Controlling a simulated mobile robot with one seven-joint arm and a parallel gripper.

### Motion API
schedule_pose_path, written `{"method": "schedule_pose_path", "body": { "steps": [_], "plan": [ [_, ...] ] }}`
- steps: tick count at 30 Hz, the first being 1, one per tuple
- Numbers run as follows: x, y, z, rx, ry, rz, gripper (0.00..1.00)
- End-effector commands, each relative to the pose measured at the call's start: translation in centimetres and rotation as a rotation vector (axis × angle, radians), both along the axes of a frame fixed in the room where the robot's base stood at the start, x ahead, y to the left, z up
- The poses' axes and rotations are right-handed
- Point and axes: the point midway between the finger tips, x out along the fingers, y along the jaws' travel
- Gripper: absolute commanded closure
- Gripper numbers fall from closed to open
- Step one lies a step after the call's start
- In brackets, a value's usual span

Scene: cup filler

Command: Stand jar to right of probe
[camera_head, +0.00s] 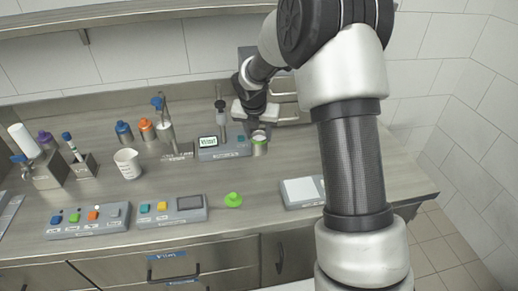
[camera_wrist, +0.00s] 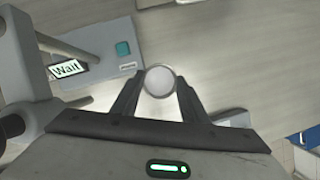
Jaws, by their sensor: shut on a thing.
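The jar (camera_head: 260,148), a small metallic open cup with a green band and pale contents, is at the right end of the grey meter with the probe. In the wrist view its round top (camera_wrist: 159,80) sits between my two fingers. My gripper (camera_head: 259,131) is shut on the jar; the jar looks upright, and I cannot tell whether its base touches the counter. The probe (camera_head: 221,108) hangs above the meter (camera_head: 222,150), whose screen reads "Wait". The meter also shows in the wrist view (camera_wrist: 95,50), left of the jar.
A green lid (camera_head: 233,200) lies on the front counter. A scale (camera_head: 301,191) stands at front right. Button boxes (camera_head: 88,221) are at front left. A white cup (camera_head: 128,163), blue jar (camera_head: 124,132) and orange jar (camera_head: 147,130) stand left. The counter right of the jar is clear.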

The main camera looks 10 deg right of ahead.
Motion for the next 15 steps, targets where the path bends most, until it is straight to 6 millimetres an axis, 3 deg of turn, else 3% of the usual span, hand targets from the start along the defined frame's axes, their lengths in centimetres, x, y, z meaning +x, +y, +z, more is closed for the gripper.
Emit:
{"method": "schedule_pose_path", "body": {
  "steps": [12,15],
  "plan": [
    [0.0,0.0,-4.5,-0.001,0.000,-0.001,0.99],
    [0.0,0.0,-4.5,0.000,-0.002,-0.002,0.99]
  ]
}}
